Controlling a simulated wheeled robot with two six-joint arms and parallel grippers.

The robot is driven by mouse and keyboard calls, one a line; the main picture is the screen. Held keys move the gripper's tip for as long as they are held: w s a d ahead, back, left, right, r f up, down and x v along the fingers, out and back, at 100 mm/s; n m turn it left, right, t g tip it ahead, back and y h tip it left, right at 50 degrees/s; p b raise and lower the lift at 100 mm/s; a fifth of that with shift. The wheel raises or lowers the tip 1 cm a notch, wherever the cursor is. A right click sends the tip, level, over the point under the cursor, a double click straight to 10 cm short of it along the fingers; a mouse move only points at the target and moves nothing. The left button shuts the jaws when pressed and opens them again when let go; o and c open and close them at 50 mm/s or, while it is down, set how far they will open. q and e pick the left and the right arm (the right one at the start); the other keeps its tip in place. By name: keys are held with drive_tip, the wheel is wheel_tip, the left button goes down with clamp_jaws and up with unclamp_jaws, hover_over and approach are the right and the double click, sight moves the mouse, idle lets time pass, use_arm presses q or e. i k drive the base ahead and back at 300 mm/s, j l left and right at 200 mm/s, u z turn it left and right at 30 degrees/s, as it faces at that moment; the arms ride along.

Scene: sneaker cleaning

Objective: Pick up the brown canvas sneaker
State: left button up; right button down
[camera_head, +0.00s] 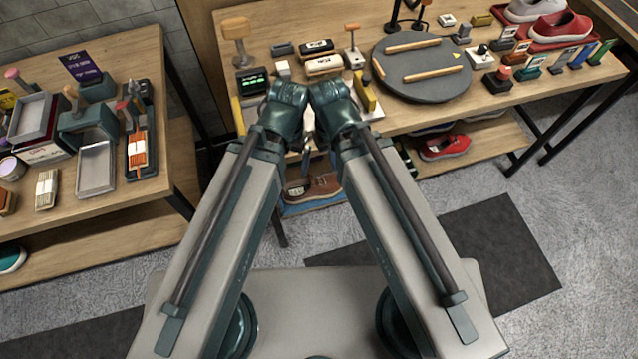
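A brown sneaker (323,186), seemingly the canvas one, lies on the lower shelf below the middle table, on something blue (312,208). My arms partly cover it on both sides, and its upper part is in shadow. My two arms reach forward from the bottom of the view and come close together at their dark green joints, above the sneaker in the picture. The arm parts beyond those joints are mostly hidden. I cannot make out either gripper's fingers, and nothing held shows.
A left table (130,200) holds trays and tools. The tabletop edge overhangs the shelf.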

sight(325, 186)
drive_tip(key=k, duration=0.35)
drive_tip(key=k+z, duration=0.15)
drive_tip(key=z, duration=1.6)
drive_tip(key=k+j, duration=0.8)
